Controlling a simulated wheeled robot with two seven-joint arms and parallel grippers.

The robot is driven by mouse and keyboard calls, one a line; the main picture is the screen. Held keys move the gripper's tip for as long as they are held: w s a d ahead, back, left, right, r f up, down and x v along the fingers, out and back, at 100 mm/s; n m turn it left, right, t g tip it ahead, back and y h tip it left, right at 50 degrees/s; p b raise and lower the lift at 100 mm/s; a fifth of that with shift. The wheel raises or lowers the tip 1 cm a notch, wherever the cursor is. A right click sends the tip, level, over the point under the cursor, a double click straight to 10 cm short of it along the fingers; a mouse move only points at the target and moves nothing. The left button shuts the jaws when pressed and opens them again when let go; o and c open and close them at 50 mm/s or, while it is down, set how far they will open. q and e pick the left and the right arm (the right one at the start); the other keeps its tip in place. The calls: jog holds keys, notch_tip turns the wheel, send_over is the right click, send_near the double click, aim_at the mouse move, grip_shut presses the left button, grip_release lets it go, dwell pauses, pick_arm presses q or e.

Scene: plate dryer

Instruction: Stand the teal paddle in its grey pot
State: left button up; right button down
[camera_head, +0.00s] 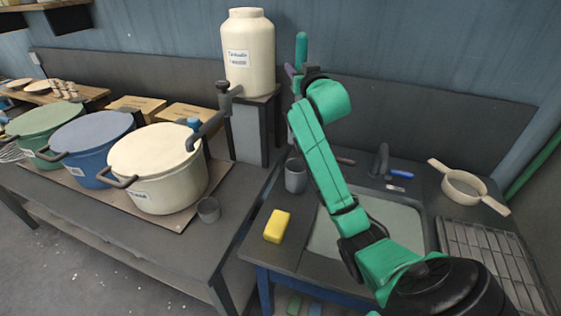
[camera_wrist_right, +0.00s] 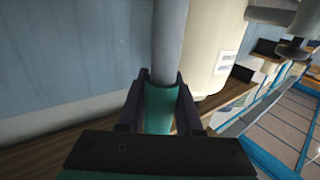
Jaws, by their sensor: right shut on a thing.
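The teal paddle (camera_head: 301,48) shows in the head view as an upright rounded teal end, high beside the white canister. My right gripper (camera_head: 298,80) is around it and partly hidden by my own arm. In the right wrist view my right gripper (camera_wrist_right: 163,88) is shut on the teal part of the paddle (camera_wrist_right: 160,110), with a grey shaft running beyond the fingers. A grey pot (camera_head: 295,176) stands on the counter left of the sink, below and apart from the paddle. My left gripper is not in view.
A yellow sponge (camera_head: 277,226) lies in front of the pot. A small grey cup (camera_head: 208,210) stands near large cooking pots on the left table. A white canister (camera_head: 249,55) stands behind on a stand. A strainer (camera_head: 464,187) and wire rack (camera_head: 490,255) are at right.

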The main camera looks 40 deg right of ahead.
notch_tip(320, 180, down, 18)
jog(key=shift+s+p, duration=0.25)
jog(key=shift+p, duration=0.15)
jog(key=c, duration=0.6)
grip_release()
jog(key=shift+d, duration=0.1)
jog(key=b+v, duration=0.2)
jog(key=v, duration=1)
jog(key=shift+r, duration=0.2)
